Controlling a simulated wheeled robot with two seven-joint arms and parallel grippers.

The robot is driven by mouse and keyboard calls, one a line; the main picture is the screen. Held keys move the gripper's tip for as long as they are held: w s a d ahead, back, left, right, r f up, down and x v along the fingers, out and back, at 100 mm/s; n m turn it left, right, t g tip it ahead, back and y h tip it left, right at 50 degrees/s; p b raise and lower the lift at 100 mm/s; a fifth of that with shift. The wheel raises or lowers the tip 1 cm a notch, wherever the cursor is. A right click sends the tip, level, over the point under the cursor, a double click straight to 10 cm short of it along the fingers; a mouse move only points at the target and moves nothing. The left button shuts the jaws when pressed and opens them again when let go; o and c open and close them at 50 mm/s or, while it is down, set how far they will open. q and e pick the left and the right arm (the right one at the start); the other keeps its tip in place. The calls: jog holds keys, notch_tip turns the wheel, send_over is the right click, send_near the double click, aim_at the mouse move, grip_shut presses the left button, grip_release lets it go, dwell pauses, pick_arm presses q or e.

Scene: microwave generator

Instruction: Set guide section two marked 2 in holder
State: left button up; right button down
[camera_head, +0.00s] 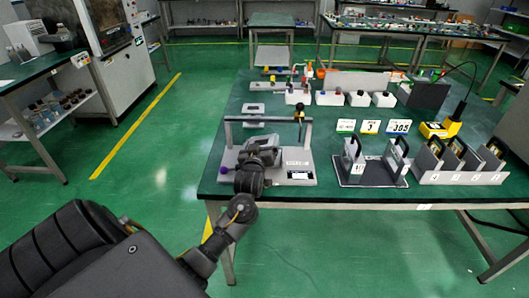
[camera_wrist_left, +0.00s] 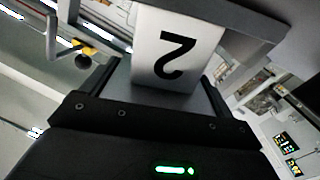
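Guide section two shows in the left wrist view as a grey piece with a white label marked 2 (camera_wrist_left: 178,45). My left gripper (camera_wrist_left: 160,85) has its black fingers on both sides of this piece and appears shut on it. In the head view my left gripper (camera_head: 262,158) is over the front of a grey holder (camera_head: 302,172) with upright posts and a crossbar. The gripper hides most of the section and part of the holder's base there. I cannot tell whether the section touches the holder. My right gripper is not in view.
A purple knob (camera_head: 224,170) is at the holder's left. To the right stand a dark tray with black-handled pieces (camera_head: 372,172) and a grey rack with upright plates (camera_head: 462,178). Number cards (camera_head: 371,127) and white boxes (camera_head: 330,98) lie farther back. The table's front edge is close.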

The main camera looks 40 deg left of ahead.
aim_at(261, 142)
pick_arm(q)
jog(key=c, duration=0.6)
jog(key=shift+o, duration=0.2)
jog(key=shift+r, duration=0.6)
notch_tip(261, 142, up, 2)
jog(key=shift+r, duration=0.2)
jog(key=s+d+r, duration=0.2)
jog(key=r, duration=0.1)
jog(key=s+r, duration=0.1)
jog(key=r, duration=0.1)
jog(key=shift+s+d+r+p, duration=0.1)
jog(key=shift+s+d+p, duration=0.1)
jog(key=shift+d+p, duration=0.2)
jog(key=s+d+r, duration=0.1)
jog(key=s+d, duration=0.1)
jog(key=s+d+r+p, duration=0.1)
jog(key=s+d+r, duration=0.1)
jog(key=s, duration=0.1)
jog(key=s+d+r, duration=0.1)
jog(key=s, duration=0.1)
jog(key=shift+s+d+r+p, duration=0.2)
jog(key=shift+s+d+p, duration=0.15)
jog(key=shift+d, duration=0.05)
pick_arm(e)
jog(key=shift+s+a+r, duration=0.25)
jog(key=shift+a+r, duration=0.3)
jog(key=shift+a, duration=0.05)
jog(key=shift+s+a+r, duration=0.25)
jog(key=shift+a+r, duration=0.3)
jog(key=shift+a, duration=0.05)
